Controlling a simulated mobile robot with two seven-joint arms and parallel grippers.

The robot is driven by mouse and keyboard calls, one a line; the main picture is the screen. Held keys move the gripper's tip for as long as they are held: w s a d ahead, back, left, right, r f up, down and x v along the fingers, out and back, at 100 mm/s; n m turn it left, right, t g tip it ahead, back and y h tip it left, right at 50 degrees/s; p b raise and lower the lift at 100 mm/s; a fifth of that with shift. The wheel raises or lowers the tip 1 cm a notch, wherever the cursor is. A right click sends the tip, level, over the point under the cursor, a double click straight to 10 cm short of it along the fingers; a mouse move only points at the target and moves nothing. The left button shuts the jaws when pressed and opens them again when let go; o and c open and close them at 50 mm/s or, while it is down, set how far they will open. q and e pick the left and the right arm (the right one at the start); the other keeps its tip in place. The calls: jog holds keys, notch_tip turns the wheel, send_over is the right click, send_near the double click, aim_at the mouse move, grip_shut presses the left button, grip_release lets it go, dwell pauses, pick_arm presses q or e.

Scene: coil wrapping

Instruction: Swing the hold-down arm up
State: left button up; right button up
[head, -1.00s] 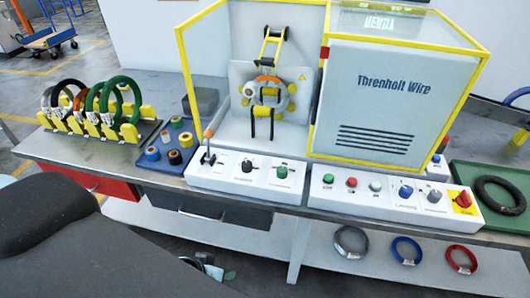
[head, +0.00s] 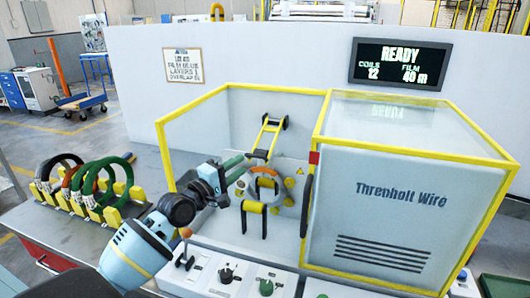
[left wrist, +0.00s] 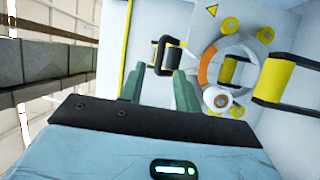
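The hold-down arm (head: 266,138), which I take to be the upper yellow-and-black frame, slopes down toward the ring with orange on it (head: 264,184) on the machine's back plate. Its black-and-yellow end (left wrist: 166,56) shows in the left wrist view just beyond the fingers. My left gripper (head: 238,168) is inside the guard, left of the ring. Its green fingers (left wrist: 158,88) are apart with nothing between them. My right gripper is not in view.
The yellow-edged guard (head: 196,108) surrounds the work space; the grey cabinet (head: 390,200) stands right. A dark upright bar (head: 306,206) is at the opening. Control panels (head: 225,272) lie in front. A rack of coils (head: 90,185) stands left. The screen (head: 400,64) reads READY.

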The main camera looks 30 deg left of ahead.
aim_at(254, 155)
pick_arm(q)
jog(key=shift+w+d+r, duration=0.15)
jog(key=shift+w+d, duration=0.05)
jog(key=shift+w, duration=1)
jog(key=shift+w+d+r, duration=0.1)
jog(key=shift+w+d, duration=0.15)
jog(key=shift+w, duration=1)
jog(key=shift+w+d+r, duration=0.15)
jog(key=shift+w+d, duration=0.05)
jog(key=shift+w, duration=1)
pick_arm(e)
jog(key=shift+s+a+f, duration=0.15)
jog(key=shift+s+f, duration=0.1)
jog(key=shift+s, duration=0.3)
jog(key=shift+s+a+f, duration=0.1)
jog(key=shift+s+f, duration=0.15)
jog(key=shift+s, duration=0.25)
pick_arm(q)
grip_shut()
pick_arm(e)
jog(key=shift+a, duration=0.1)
